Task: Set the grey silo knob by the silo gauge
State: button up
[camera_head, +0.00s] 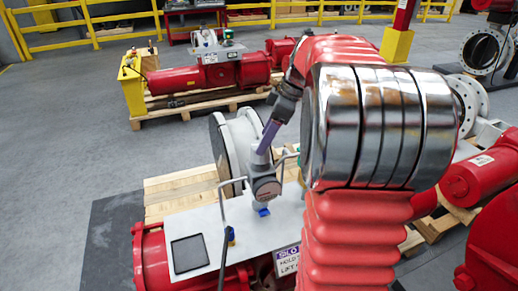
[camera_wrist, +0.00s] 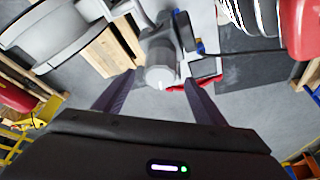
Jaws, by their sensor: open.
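The grey silo knob (camera_head: 259,158) is a short grey cylinder on top of a grey fitting above a white panel (camera_head: 215,222). A round dial (camera_head: 266,189), seemingly the silo gauge, faces the head camera just below it; its reading is too small to tell. My gripper (camera_head: 268,135) has purple fingers and reaches down to the knob from the upper right. In the wrist view its two fingers (camera_wrist: 159,79) are open, with the knob's pale round end (camera_wrist: 161,76) between the tips. I cannot tell whether either finger touches it.
Bent grey metal handles (camera_head: 222,215) rise beside the fitting. A large white flanged part (camera_head: 233,145) stands close behind. My red arm hides much of the right side.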

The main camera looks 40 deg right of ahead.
jog(key=shift+x, duration=2.6)
jog(key=shift+c, duration=0.3)
jog(key=c, duration=1)
